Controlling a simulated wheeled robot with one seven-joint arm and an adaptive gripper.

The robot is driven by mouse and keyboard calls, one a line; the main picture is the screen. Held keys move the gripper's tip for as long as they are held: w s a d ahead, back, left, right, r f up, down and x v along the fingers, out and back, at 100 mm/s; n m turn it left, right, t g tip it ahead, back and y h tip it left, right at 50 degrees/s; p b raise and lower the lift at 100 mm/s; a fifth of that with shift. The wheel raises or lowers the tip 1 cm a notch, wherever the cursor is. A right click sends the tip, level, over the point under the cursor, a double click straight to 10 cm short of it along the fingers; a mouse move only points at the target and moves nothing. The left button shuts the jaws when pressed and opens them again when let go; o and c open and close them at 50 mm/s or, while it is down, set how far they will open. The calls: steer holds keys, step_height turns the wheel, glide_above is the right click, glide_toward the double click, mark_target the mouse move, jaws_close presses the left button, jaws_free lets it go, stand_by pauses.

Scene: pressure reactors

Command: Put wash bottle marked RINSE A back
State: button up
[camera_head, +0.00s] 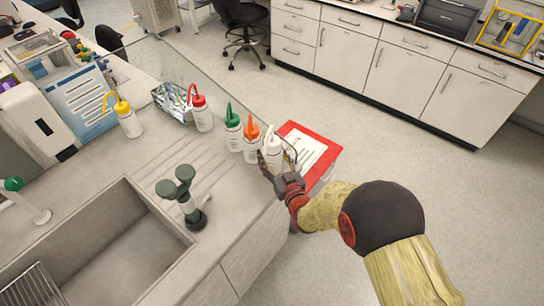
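A wash bottle with a white cap (273,147) stands upright at the right end of a row of bottles, near the counter's right edge. My gripper (277,163) is at this bottle, with its fingers on either side. I cannot tell whether they press on it or whether its base touches the counter. Beside it are an orange-capped bottle (251,147) and a green-capped bottle (233,137). A red-capped bottle (203,120) and a yellow-capped bottle (129,123) stand farther left. The labels are too small to read, so RINSE A cannot be picked out.
A red-bordered sheet (309,148) lies just right of the white-capped bottle. A foil-lined tray (172,101) sits behind the red-capped bottle. A green tap fixture (187,200) and the sink (120,245) are at the front left. The ridged counter between has free room.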

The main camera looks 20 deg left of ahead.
steer(key=o, duration=0.4)
steer(key=shift+f, duration=0.15)
steer(key=shift+c, duration=0.2)
steer(key=o, duration=0.4)
steer(key=shift+r, duration=0.2)
steer(key=shift+s+d, duration=0.2)
steer(key=shift+s, duration=0.05)
steer(key=p+v, duration=0.2)
steer(key=v, duration=0.9)
steer(key=shift+s+d+f, duration=0.1)
